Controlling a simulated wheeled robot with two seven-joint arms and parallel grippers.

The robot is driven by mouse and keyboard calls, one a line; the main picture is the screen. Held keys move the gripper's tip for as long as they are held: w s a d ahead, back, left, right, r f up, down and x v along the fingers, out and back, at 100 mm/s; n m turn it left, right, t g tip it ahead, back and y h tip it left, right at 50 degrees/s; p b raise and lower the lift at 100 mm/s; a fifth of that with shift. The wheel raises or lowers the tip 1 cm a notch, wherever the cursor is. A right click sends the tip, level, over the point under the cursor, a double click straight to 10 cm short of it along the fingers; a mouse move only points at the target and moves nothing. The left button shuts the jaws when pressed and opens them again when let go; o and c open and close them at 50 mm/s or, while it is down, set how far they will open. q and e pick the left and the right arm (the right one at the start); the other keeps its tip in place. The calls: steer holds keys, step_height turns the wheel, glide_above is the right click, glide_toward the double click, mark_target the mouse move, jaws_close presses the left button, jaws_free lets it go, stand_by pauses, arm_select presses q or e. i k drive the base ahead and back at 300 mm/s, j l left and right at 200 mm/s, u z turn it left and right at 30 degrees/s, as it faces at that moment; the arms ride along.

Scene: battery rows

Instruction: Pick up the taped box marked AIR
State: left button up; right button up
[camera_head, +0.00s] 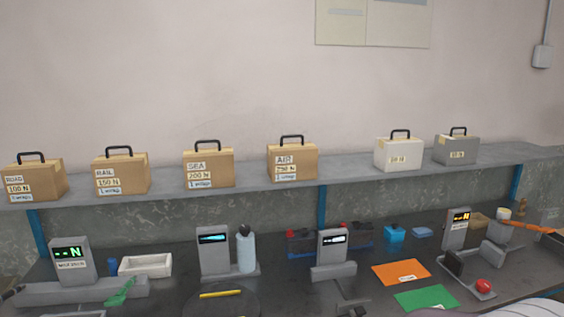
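The box marked AIR (300,173) is a tan carton with a black top handle. It stands upright on the grey shelf (350,174), near the middle of the view. White labels on its front read AIR, a force value in N that is hard to read, and 1 wrap. Whether tape runs around it is too small to tell. No gripper touches it. Neither of my grippers can be made out in the head view.
Tan boxes marked SEA (217,173), RAIL (133,177) and ROAD (45,183) stand left of AIR. A white box (398,154) and a grey box (456,148) stand to its right. The bench (285,280) below holds gauges, a bottle (246,252) and a white tray (146,266).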

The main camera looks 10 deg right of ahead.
mark_target(287, 162)
steer(key=i+l+z, duration=0.25)
steer(key=i, duration=0.45)
steer(key=i+z, duration=0.25)
steer(key=i, duration=0.45)
